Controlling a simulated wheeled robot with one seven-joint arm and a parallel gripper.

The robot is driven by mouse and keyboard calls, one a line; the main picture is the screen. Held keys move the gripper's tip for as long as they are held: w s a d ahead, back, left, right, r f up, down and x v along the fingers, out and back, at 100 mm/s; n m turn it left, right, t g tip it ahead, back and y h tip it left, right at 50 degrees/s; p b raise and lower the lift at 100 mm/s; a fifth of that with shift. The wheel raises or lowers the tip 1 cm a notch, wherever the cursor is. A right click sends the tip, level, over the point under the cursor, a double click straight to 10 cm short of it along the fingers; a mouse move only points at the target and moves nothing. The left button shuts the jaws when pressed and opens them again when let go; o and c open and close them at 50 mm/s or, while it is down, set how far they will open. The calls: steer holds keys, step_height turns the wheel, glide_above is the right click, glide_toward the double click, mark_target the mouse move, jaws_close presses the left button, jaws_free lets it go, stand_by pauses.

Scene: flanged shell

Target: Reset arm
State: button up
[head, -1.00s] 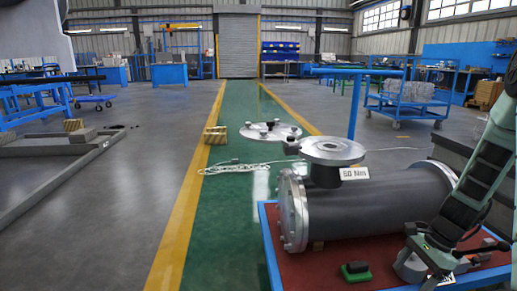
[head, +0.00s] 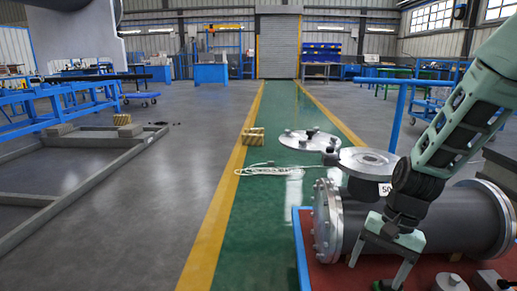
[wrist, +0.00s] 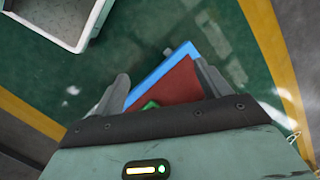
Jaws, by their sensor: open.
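My gripper (head: 378,264) hangs fingers-down in front of the dark grey flanged shell (head: 460,222), at the right of the head view. Its two fingers are apart with nothing between them. My arm hides part of the shell and its top nozzle label. The shell lies on its side on a red-topped stand with a blue edge (head: 301,250). In the wrist view my gripper (wrist: 163,84) is open over a corner of this red surface (wrist: 180,84), with a small part of a green object (wrist: 151,105) showing near the palm.
A round metal cover (head: 310,140), a pale rope (head: 270,170) and a yellow-striped block (head: 253,136) lie on the floor beyond the stand. A blue post (head: 396,115) stands behind the shell. A white-rimmed tray (wrist: 82,44) shows in the wrist view.

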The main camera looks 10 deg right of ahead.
steer(key=s+a+r+n+h+p, duration=0.1)
steer(key=s+a+r+n+p, duration=0.1)
steer(key=s+a+r+n, duration=0.55)
steer(key=s+a+r+n+h+p, duration=0.15)
steer(key=s+a+r+n, duration=0.35)
steer(key=s+a+n, duration=0.55)
step_height(320, 180, up, 38)
steer(key=w+m+p, duration=0.2)
steer(key=w+p, duration=0.1)
steer(key=p, duration=3.5)
steer(key=shift+a+t, duration=0.4)
